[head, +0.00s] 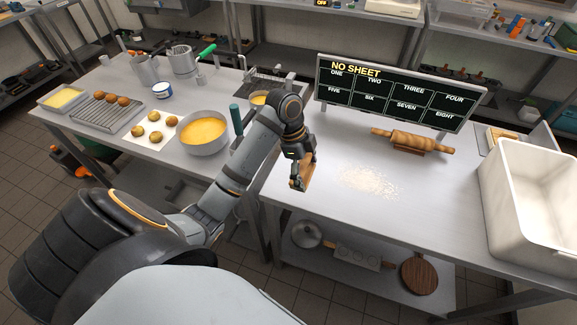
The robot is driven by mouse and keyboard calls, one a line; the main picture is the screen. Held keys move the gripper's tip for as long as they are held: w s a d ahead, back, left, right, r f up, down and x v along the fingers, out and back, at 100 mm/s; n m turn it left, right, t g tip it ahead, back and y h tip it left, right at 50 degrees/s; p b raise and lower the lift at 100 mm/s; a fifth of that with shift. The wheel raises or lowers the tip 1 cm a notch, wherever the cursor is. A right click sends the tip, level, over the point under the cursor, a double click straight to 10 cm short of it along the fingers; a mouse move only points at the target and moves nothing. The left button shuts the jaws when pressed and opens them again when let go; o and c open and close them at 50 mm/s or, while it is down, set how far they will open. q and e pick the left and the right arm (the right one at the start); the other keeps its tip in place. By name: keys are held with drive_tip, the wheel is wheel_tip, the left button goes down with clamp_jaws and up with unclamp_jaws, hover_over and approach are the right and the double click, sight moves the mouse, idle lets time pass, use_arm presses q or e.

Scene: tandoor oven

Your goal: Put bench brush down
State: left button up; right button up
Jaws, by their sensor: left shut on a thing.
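My left gripper (299,178) is shut on the bench brush (306,171), a small wooden-looking piece. It holds the brush over the left part of the right steel table (330,215), left of a patch of scattered flour (371,182). The gripper and arm partly hide the brush, and I cannot tell whether it touches the table. My right gripper is not in view.
A rolling pin (412,141) lies behind the flour, in front of a black sign board (395,92). A large white bin (535,185) stands at the right. A bowl of yellow liquid (203,132) and dough balls stand on the left table. The right table's front middle is clear.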

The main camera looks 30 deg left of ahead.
use_arm(q)
drive_tip(key=a+f+b, duration=0.1)
drive_tip(key=w+a+f+b, duration=0.2)
drive_tip(key=a, duration=0.1)
drive_tip(key=shift+a+b, duration=0.1)
drive_tip(key=shift+b, duration=0.2)
drive_tip(key=w+a+f+p, duration=0.1)
drive_tip(key=f, duration=0.1)
drive_tip(key=w+a+f+p, duration=0.1)
drive_tip(key=a, duration=0.1)
drive_tip(key=shift+w+a+f, duration=0.2)
drive_tip(key=shift+f, duration=0.2)
drive_tip(key=shift+w+a+f, duration=0.1)
drive_tip(key=shift+a+f, duration=0.1)
drive_tip(key=shift+f, duration=0.1)
wheel_tip(320, 180, down, 3)
drive_tip(key=shift+w+a+p, duration=0.1)
drive_tip(key=shift+a+p, duration=0.05)
drive_tip(key=shift+p, duration=0.9)
drive_tip(key=shift+f, duration=0.3)
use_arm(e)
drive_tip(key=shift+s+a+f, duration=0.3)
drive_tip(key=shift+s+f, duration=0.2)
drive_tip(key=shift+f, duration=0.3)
use_arm(q)
drive_tip(key=shift+f, duration=0.1)
drive_tip(key=o, duration=1)
